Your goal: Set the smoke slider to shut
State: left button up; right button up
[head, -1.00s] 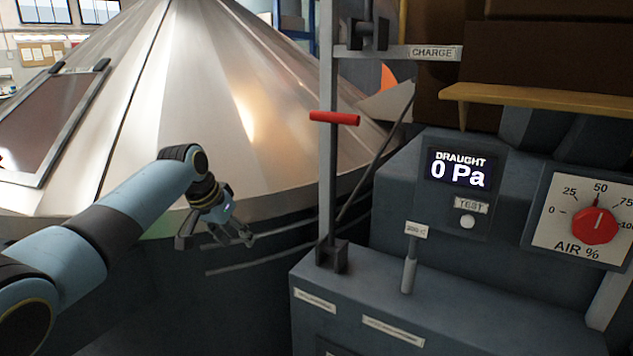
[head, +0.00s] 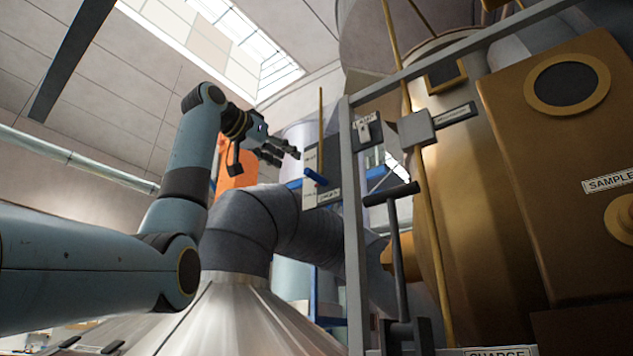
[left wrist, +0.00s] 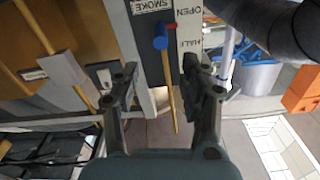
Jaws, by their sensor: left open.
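In the left wrist view the picture is upside down; the handle (left wrist: 160,41) sits beside the plate (left wrist: 191,26), between the OPEN and HALF marks. The SMOKE label (left wrist: 151,5) is alongside. The shut mark cannot be read. My left gripper (head: 282,155) is open and empty, just left of the plate and apart from the handle. My right gripper is out of view.
A grey upright post (head: 353,230) and a black T-handle lever (head: 398,240) stand right of the slider. A thick grey duct (head: 270,228) runs below my gripper. A brown box (head: 550,190) fills the right. Open room lies above left.

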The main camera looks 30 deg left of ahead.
aim_at(314, 176)
pick_arm(q)
jog(key=w+p, duration=0.1)
jog(key=w, duration=0.2)
jog(key=w+p, duration=0.2)
jog(key=w, duration=0.2)
jog(key=w+p, duration=0.2)
jog(key=w, duration=0.1)
jog(key=shift+w+d+f, duration=0.1)
jog(key=shift+w+d, duration=0.25)
jog(key=shift+w+f, duration=0.15)
jog(key=shift+w, duration=0.4)
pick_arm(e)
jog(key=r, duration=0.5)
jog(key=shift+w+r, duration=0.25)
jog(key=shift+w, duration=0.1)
pick_arm(q)
jog(key=shift+s, duration=0.1)
jog(key=shift+c, duration=0.4)
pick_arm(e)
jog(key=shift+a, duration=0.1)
pick_arm(q)
jog(key=shift+c, duration=1.2)
grip_shut()
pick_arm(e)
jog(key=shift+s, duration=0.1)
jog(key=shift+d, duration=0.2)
